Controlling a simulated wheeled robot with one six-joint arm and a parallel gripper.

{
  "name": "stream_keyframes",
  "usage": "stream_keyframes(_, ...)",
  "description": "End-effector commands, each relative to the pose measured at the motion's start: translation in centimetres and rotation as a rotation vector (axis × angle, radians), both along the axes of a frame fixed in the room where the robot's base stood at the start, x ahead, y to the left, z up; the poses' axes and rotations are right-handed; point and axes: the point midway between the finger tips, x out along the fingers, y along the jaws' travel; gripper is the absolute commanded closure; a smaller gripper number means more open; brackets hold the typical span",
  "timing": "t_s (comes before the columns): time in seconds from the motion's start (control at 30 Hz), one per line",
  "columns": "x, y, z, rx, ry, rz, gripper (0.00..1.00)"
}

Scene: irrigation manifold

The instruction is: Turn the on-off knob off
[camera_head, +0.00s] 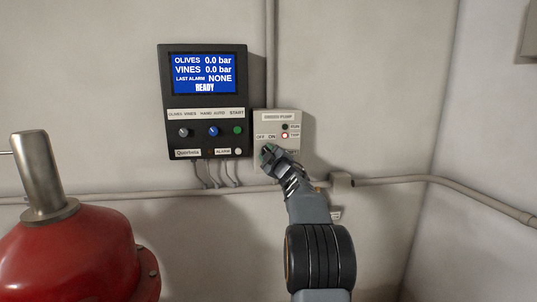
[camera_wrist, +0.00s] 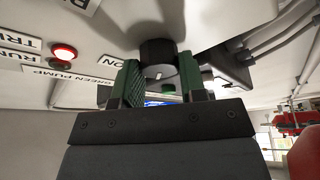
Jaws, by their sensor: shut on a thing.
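The on-off knob is a dark round knob (camera_wrist: 158,52) on the small grey GREEN PUMP box (camera_head: 291,119). In the wrist view it sits between the green finger pads of my gripper (camera_wrist: 161,78), which is shut on it. In the head view my gripper (camera_head: 268,154) covers the knob at the box's lower left, just below the OFF and ON labels (camera_head: 265,137). Which label the knob points to cannot be told.
A red TRIP light (camera_head: 285,135) is lit on the box; the RUN light (camera_head: 285,127) above it is dark. A black controller (camera_head: 204,101) with a blue READY screen hangs to the left. A pipe (camera_head: 390,181) runs below. A red tank (camera_head: 70,250) stands front left.

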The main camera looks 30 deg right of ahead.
Motion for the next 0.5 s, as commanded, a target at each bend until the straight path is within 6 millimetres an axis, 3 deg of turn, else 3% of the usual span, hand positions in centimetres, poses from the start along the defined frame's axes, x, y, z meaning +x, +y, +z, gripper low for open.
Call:
stream_keyframes(0.13, -0.02, -0.04, 0.02, -0.003, 0.001, -0.001, 0.85)
stream_keyframes(0.17, -0.02, -0.04, 0.02, -0.003, 0.000, -0.001, 0.61)
stream_keyframes(0.4, 0.01, 0.01, 0.02, -0.001, 0.000, 0.000, 0.38)
stream_keyframes(0.5, 0.01, 0.03, 0.02, -0.001, 0.000, 0.000, 0.36)
